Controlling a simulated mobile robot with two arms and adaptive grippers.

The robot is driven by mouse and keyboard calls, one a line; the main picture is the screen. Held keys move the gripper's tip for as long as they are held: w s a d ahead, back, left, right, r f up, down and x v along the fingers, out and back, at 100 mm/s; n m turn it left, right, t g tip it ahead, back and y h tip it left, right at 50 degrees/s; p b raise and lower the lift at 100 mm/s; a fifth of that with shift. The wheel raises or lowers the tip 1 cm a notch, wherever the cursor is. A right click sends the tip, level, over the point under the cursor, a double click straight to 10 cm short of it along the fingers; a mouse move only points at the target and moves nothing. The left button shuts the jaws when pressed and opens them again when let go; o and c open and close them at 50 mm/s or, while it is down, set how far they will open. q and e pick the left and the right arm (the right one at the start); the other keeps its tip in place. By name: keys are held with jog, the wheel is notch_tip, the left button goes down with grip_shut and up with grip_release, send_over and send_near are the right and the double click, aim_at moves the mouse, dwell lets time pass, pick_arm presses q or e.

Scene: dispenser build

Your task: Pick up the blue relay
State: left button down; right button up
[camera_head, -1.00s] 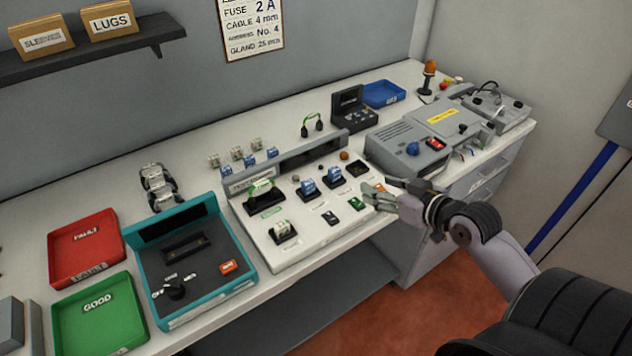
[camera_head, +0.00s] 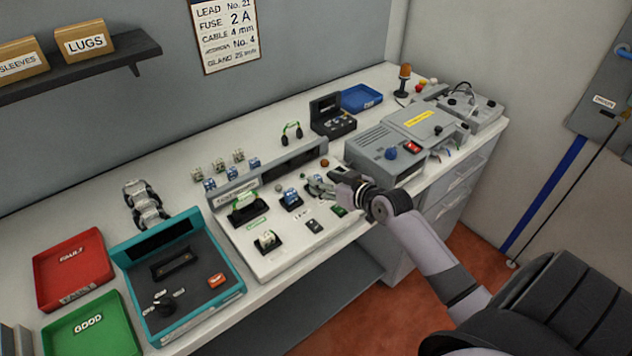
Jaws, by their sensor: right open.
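One blue relay (camera_head: 291,197) sits in a black socket on the pale sloped panel (camera_head: 262,262). In the earlier view a second blue relay sits just right of it; now my gripper's fingers cover most of that spot. More small blue relays (camera_head: 209,184) stand behind the panel near white ones (camera_head: 218,165). My right gripper (camera_head: 317,186) is open, with its fingertips over the panel just right of the visible blue relay. I cannot tell whether the fingers touch or surround the second relay. My left gripper is not in view.
A teal tester (camera_head: 223,302) stands left of the panel, beside red (camera_head: 106,270) and green (camera_head: 129,340) trays. A grey metallic object (camera_head: 143,205) stands behind it. A grey machine (camera_head: 375,150) stands close right of my gripper. A blue tray (camera_head: 362,98) lies at the back.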

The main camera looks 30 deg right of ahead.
aim_at(318, 178)
jog(key=shift+p+x, duration=0.3)
jog(key=shift+x, duration=1.7)
jog(key=shift+s, duration=0.1)
jog(key=c, duration=1.1)
